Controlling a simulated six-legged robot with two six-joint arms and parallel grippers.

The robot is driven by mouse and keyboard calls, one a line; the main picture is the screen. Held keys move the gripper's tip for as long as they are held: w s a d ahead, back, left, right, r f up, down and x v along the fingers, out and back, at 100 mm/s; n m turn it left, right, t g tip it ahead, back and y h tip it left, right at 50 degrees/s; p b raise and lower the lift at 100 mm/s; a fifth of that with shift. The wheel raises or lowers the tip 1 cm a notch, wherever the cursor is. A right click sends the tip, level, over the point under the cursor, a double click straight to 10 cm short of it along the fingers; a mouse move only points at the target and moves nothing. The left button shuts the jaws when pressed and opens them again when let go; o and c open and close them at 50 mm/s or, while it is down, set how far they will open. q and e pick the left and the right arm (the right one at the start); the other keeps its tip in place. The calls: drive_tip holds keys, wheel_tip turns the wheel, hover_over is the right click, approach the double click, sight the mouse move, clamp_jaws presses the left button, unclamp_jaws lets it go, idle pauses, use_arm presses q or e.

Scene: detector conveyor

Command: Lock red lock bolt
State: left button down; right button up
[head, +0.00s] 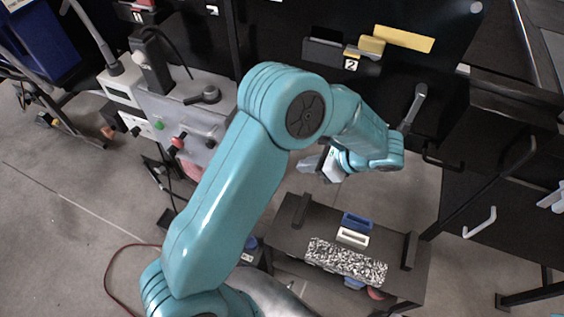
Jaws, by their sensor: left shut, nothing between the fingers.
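No part is clearly readable as a red lock bolt. A small red piece (178,141) shows on the front of the grey control box at the left. Another red piece (143,4) is cut off by the top edge above a number label. My left gripper (308,164) is shut and empty, out in the open right of the control box and above the dark bench. It is apart from both red pieces, and its fingertips are small and partly hidden by the arm. My right gripper is not in view.
The grey control box (212,118) has a dark lever. Yellow blocks (403,39) sit on the black panel at the back. A dark low bench (290,239) holds blue and white trays and a speckled block. Black cabinets with handles (480,222) stand at the right.

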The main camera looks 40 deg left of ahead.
use_arm(q)
drive_tip(key=a+r+p+x, duration=0.1)
drive_tip(key=r+p+x, duration=0.1)
drive_tip(key=x, duration=1)
drive_tip(key=shift+s+a+f+p, duration=0.2)
drive_tip(key=shift+s+a+p, duration=0.15)
drive_tip(key=shift+a+p, duration=0.2)
drive_tip(key=a, duration=0.1)
drive_tip(key=s+a+b, duration=0.1)
drive_tip(key=a, duration=0.1)
drive_tip(key=shift+b, duration=0.3)
